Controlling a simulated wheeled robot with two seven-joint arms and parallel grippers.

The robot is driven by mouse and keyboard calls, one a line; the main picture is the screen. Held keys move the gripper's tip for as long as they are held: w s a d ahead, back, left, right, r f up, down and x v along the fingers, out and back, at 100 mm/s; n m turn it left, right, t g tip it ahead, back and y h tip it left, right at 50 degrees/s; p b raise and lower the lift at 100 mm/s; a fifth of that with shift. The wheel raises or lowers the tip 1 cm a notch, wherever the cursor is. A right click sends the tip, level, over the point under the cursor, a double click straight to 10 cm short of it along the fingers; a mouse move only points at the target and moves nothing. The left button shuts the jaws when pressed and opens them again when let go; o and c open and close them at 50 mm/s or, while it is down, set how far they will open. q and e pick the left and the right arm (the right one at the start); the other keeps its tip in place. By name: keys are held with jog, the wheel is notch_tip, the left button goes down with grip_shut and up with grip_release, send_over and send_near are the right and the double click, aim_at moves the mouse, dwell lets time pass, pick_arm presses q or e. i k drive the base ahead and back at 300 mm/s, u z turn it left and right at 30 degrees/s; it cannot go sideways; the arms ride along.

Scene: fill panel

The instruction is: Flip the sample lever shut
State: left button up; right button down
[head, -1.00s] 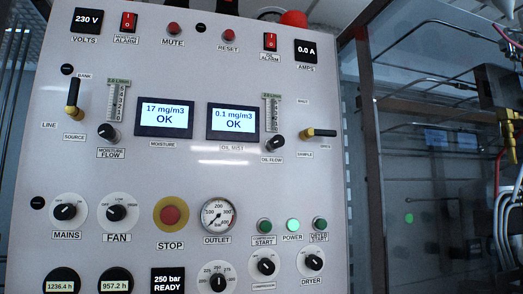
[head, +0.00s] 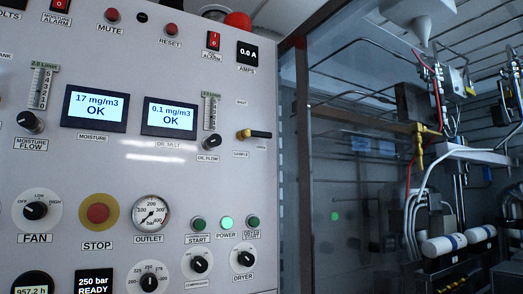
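The sample lever (head: 254,134) is on the right part of the white panel in the head view, right of the oil flow knob (head: 211,141). It has a brass body at its left and a black handle pointing right, roughly horizontal. The label SAMPLE (head: 241,154) is below it on the left; a word at its right is too small to read. A label above it is also too small to read clearly. Neither gripper is in view.
The panel (head: 180,185) carries two lit displays reading OK, a red stop button (head: 98,213), an outlet gauge (head: 151,213) and several knobs. Right of the panel is a glass-walled bay with pipes, hoses and white cylinders (head: 444,245). Nothing blocks the lever's front.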

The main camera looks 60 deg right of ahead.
aim_at(247, 133)
jog(key=k, duration=2)
jog(key=z, duration=0.3)
jog(key=i, duration=1.65)
